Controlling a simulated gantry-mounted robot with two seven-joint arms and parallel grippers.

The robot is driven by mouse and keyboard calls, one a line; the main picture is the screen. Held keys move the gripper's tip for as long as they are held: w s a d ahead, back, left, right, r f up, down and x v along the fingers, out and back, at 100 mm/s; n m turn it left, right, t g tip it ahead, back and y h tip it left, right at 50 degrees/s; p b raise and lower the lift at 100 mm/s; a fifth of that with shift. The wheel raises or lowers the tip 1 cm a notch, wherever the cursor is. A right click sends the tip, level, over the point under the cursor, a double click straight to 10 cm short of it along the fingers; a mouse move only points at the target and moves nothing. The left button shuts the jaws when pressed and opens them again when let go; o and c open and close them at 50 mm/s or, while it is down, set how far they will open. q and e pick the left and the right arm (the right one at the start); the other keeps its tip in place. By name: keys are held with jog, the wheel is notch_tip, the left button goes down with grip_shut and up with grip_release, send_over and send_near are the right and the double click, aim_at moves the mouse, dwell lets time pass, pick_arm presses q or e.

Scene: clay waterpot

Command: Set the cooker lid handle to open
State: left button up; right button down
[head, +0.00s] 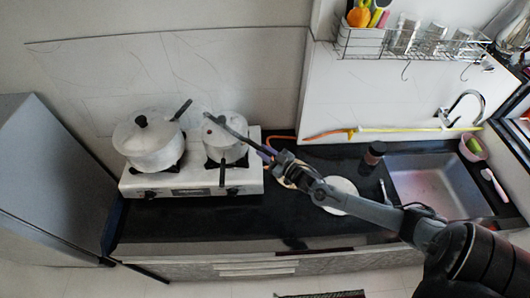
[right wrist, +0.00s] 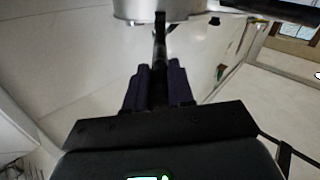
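The pressure cooker (head: 226,148) is a silver pot on the right burner. Its dark lid handle (head: 236,131) slants down to the right over the rim, and a second black handle (head: 222,174) points to the counter's front. The two handles stand apart. My right gripper (head: 264,151) reaches in from the right to the lid handle's outer end. In the right wrist view my right gripper (right wrist: 160,88) has its dark purple fingers close on both sides of a black handle (right wrist: 160,40), appearing shut on it. My left gripper is not in view.
A larger lidded pot (head: 152,145) stands on the left burner of the white stove (head: 190,191), its handle pointing toward the cooker. A white plate (head: 340,197) and dark jar (head: 373,154) lie right, before the sink (head: 435,185). Black counter in front is clear.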

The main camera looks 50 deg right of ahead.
jog(key=c, duration=1)
grip_release()
jog(key=shift+s+d+b, duration=0.15)
jog(key=shift+s+b, duration=0.5)
jog(key=shift+s, duration=4.75)
